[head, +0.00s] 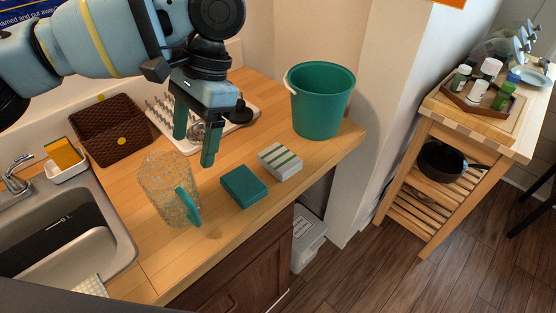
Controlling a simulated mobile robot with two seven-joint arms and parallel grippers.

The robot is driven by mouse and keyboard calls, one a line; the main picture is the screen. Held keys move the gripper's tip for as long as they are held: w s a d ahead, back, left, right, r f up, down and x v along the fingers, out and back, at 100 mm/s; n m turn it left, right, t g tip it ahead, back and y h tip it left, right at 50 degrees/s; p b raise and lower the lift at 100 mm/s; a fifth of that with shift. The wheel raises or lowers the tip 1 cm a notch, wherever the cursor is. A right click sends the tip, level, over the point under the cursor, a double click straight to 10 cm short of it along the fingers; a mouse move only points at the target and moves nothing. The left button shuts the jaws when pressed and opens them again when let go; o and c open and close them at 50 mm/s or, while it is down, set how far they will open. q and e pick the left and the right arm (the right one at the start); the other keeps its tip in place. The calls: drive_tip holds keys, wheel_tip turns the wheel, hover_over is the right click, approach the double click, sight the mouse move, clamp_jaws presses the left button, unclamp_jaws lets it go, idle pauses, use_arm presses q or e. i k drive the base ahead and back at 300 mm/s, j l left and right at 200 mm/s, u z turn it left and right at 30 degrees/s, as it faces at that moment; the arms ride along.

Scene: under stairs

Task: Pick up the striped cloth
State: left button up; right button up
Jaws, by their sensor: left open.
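The striped cloth (280,161) is a folded pale block with green stripes. It lies on the wooden counter near its front edge, right of a folded teal cloth (244,187). My left gripper (194,147) comes in from the upper left with its teal fingers pointing down. It is open, with nothing seen between its fingers, and is above the counter to the left of the striped cloth, apart from it. My right gripper is not in view.
A green bucket (320,101) stands behind and right of the striped cloth. A speckled glass jug (167,190) stands to the left, near the sink (108,229). A drying rack (243,114) and a brown basket (90,128) are behind. A wooden trolley (437,124) stands right.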

sight(279, 161)
drive_tip(key=i+l, duration=0.1)
drive_tip(key=l, duration=0.3)
drive_tip(key=i+l, duration=0.1)
drive_tip(key=l, duration=0.35)
drive_tip(key=i+l, duration=0.1)
drive_tip(key=l, duration=0.3)
